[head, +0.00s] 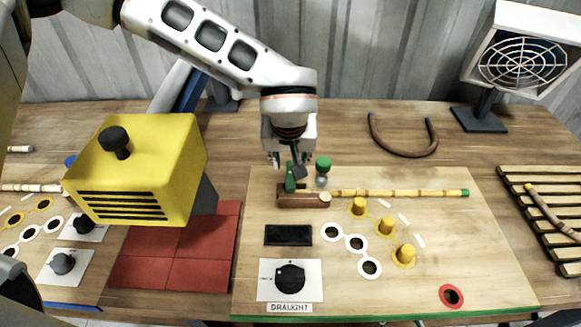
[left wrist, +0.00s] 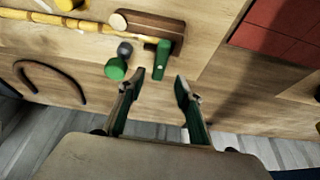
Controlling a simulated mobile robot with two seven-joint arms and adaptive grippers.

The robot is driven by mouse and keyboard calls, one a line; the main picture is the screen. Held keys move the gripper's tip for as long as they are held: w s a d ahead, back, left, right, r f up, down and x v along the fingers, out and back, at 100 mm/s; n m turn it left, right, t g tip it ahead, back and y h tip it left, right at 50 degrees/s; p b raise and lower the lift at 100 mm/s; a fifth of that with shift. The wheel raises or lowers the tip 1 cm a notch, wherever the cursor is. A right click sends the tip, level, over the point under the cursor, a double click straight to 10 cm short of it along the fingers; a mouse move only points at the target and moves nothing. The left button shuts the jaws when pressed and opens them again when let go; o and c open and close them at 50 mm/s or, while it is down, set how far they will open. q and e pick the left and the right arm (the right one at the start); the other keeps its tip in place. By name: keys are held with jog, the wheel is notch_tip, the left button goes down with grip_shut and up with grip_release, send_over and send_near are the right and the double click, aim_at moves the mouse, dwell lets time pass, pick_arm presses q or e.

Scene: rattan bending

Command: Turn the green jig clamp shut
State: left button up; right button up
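The green jig clamp (head: 290,178) is a small green lever on a brown wooden block (head: 303,199) at the left end of the rattan pole (head: 400,193). In the left wrist view the green lever (left wrist: 163,60) sticks out from the block (left wrist: 150,29) towards my fingers. My left gripper (head: 291,160) is just behind and above the clamp in the head view. Its fingers (left wrist: 159,82) are apart and empty, with the lever in front of the gap. Whether they touch it cannot be told.
A green knob (head: 323,163) on a grey stem stands close right of the clamp. Yellow pegs (head: 386,226) stand on the board in front of the pole. A yellow box (head: 140,165) stands left, above red tiles (head: 172,258). A bent rattan piece (head: 404,151) lies behind.

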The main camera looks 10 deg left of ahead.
pick_arm(q)
jog(key=shift+v, duration=2.2)
